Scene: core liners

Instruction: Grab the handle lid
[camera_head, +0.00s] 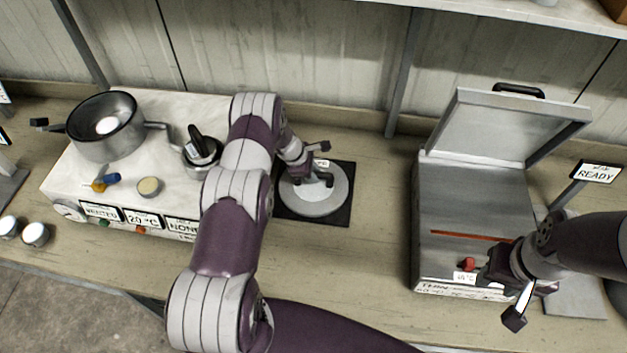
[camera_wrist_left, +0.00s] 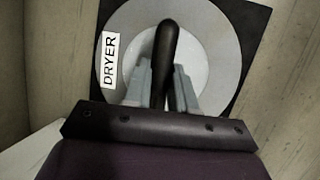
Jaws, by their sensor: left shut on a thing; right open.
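The handle lid (camera_head: 325,203) is a round light-grey disc with a dark handle, lying on a black square mat (camera_head: 347,170). In the left wrist view the lid (camera_wrist_left: 220,40) shows a "DRYER" label at its left, and its black handle (camera_wrist_left: 166,45) rises in the middle. My left gripper (camera_head: 318,179) is over the lid, and the wrist view shows its fingers (camera_wrist_left: 162,85) closed around the handle. My right gripper (camera_head: 497,270) is open at the front right of the metal box; its fingertips are hard to make out.
A white bench unit (camera_head: 75,178) at the left carries a pot (camera_head: 105,130) and small tools. A "READY" sign (camera_head: 597,172) stands far right. Bare bench lies between mat and box.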

